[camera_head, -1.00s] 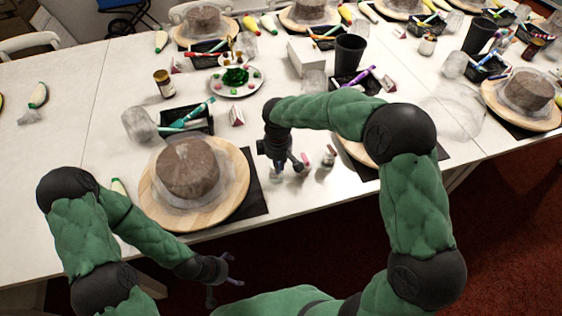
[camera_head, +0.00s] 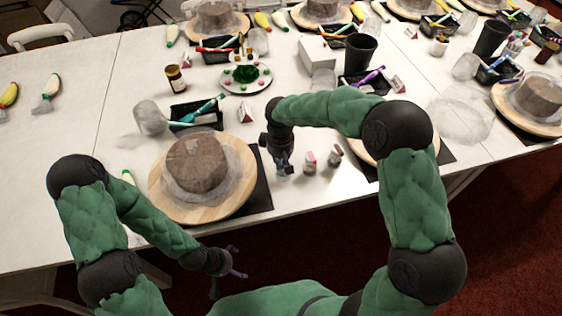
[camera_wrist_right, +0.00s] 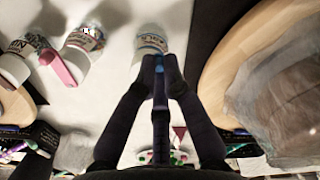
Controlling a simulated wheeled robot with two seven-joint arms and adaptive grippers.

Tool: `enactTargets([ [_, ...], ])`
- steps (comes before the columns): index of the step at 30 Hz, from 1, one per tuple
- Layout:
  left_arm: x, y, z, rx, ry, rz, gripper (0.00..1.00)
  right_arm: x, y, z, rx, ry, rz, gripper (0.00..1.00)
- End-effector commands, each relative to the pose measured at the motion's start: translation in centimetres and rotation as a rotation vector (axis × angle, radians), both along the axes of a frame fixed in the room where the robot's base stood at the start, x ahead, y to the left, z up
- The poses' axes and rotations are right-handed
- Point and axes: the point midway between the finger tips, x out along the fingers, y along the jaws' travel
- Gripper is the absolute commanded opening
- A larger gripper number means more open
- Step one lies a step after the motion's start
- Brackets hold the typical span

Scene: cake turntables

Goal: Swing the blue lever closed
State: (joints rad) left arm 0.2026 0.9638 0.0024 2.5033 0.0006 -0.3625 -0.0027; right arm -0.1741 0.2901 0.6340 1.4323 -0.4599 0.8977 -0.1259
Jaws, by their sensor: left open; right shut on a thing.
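My right gripper (camera_head: 282,170) is low over the table, right of the near cake turntable. My left gripper (camera_head: 232,264) is open and empty, in front of the table edge.
Two similar small bottles stand to the right, one with a pink lever (camera_head: 309,161) and another beside it (camera_head: 335,155). The near turntable (camera_head: 235,192) carries a wrapped brown cake (camera_head: 200,163). A tool tray (camera_head: 195,118) and jar (camera_head: 175,78) stand behind.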

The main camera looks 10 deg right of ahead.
Motion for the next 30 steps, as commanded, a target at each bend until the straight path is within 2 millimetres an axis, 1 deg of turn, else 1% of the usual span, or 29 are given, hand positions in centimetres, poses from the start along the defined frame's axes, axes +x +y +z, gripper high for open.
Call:
enactTargets([
  [3,0.0,0.0,0.0,0.000,0.000,0.000,0.92,0.0,0.0,0.0,0.000,0.000,0.001,0.00],
  [4,0.0,0.0,0.0,0.000,0.000,0.000,0.92,0.0,0.0,0.0,0.000,0.000,0.001,0.12],
  [5,0.0,0.0,0.0,0.000,0.000,0.000,0.92,0.0,0.0,0.0,0.000,0.000,0.001,0.21],
  [6,0.0,0.0,0.0,0.000,0.000,0.000,0.92,0.0,0.0,0.0,0.000,0.000,0.001,0.32],
  [7,0.0,0.0,0.0,0.000,0.000,0.000,0.92,0.0,0.0,0.0,0.000,0.000,0.001,0.34],
  [16,0.0,0.0,0.0,0.000,0.000,0.000,0.92,0.0,0.0,0.1,0.000,0.000,0.001,0.34],
  [20,0.0,0.0,0.0,0.000,0.000,0.000,0.92,0.1,0.0,0.8,0.000,-0.002,0.001,0.34],
  [23,0.0,0.0,0.0,0.000,0.000,0.000,0.92,0.1,0.0,2.1,0.000,-0.004,0.001,0.34],
  [30,0.0,0.0,0.0,0.000,0.000,0.000,0.92,0.1,0.1,6.9,0.001,-0.005,0.001,0.34],
])
